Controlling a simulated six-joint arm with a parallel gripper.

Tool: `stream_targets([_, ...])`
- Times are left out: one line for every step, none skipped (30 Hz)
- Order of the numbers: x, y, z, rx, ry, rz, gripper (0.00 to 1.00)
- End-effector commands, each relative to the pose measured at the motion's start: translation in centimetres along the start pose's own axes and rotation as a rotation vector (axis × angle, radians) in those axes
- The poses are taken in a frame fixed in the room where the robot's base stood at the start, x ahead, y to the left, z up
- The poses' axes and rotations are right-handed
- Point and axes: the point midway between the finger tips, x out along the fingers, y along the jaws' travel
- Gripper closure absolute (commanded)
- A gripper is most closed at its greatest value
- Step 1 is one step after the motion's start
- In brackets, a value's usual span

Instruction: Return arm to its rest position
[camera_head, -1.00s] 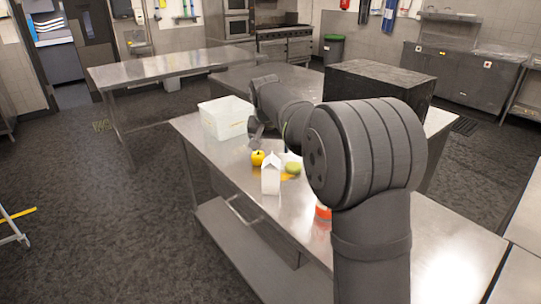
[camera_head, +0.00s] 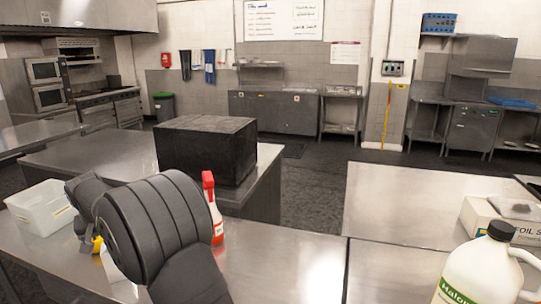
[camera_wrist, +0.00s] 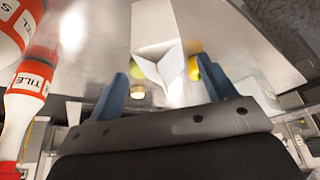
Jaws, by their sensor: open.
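My arm reaches over the steel table (camera_head: 285,262) in the head view, and its bulk hides most of the gripper. In the wrist view my gripper (camera_wrist: 162,82) has its two blue fingers spread apart with nothing gripped. A white carton (camera_wrist: 158,35) stands beyond the fingertips, in line with the gap between them. A yellow fruit (camera_wrist: 194,68) shows by the right finger. In the head view only slivers of the yellow fruit (camera_head: 98,244) and the carton (camera_head: 110,266) show beside my arm.
A white bin (camera_head: 42,208) stands at the table's left. A large jug (camera_head: 482,272) and a foil box (camera_head: 490,220) are at right. A black box (camera_head: 205,150) is behind.

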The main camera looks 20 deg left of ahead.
Motion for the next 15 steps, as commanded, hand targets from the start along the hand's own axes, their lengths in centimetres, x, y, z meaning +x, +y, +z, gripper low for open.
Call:
stream_targets([1.2, 0.0, 0.0, 0.000, -0.002, 0.001, 0.24])
stream_targets([1.8, 0.1, 0.1, 0.000, -0.003, 0.001, 0.24])
stream_targets([2.6, 0.1, 0.1, 0.001, -0.003, 0.001, 0.24])
stream_targets([3.2, 0.1, 0.0, 0.001, -0.002, 0.001, 0.24])
stream_targets([3.8, 0.1, 0.0, 0.001, -0.002, 0.001, 0.24])
stream_targets([4.5, 0.1, 0.0, 0.001, -0.002, 0.001, 0.24])
stream_targets([5.0, 0.1, 0.0, 0.001, -0.002, 0.001, 0.24])
stream_targets([5.5, 0.1, 0.1, 0.001, -0.002, 0.001, 0.24])
stream_targets([4.6, 0.0, -0.3, 0.001, 0.005, -0.001, 0.24])
stream_targets([4.0, 0.0, -0.5, 0.002, 0.005, -0.001, 0.24])
stream_targets([3.6, 0.0, -0.7, 0.001, 0.006, -0.002, 0.24])
stream_targets([3.2, 0.0, -0.8, 0.001, 0.005, -0.001, 0.24])
stream_targets([2.9, 0.0, -0.9, 0.001, 0.003, -0.001, 0.24])
stream_targets([2.7, 0.0, -1.0, 0.001, 0.003, -0.001, 0.24])
stream_targets([2.4, 0.0, -1.1, 0.000, 0.003, -0.001, 0.24])
